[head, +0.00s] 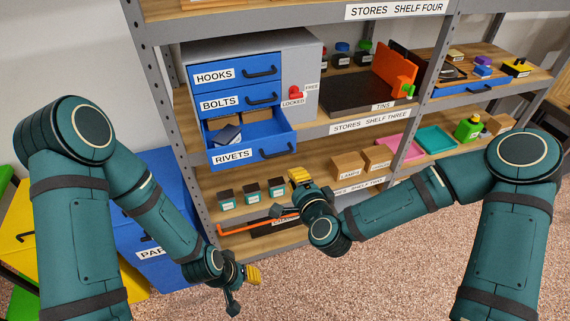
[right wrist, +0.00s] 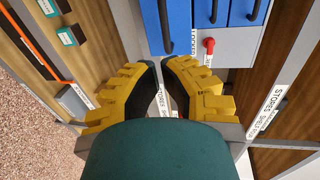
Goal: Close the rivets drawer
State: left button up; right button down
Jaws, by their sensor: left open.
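The blue rivets drawer (head: 231,155) is pulled out at the bottom of the grey cabinet, below the hooks and bolts drawers. Its black handle (head: 278,152) is on its front. A dark blue box (head: 227,134) and brown boxes (head: 257,114) lie inside. My right gripper (head: 300,178) is in front of and below the handle, apparently not touching it. In the right wrist view its fingertips (right wrist: 160,65) are close together with a narrow gap, nothing visibly held, and a drawer handle (right wrist: 166,30) beyond them. My left gripper (head: 253,275) is open, low, and away from the drawer.
The hooks drawer (head: 230,72) and bolts drawer (head: 222,101) are shut. A red lock knob (head: 295,92) is on the cabinet's right side. Small labelled containers (head: 251,193) stand on the shelf below. A steel post (head: 165,90) is left of the cabinet. A blue bin (head: 160,230) stands at lower left.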

pick_arm(q)
jog(key=shift+r, duration=0.15)
pick_arm(e)
jog(key=x, duration=0.9)
jog(key=shift+w, duration=0.1)
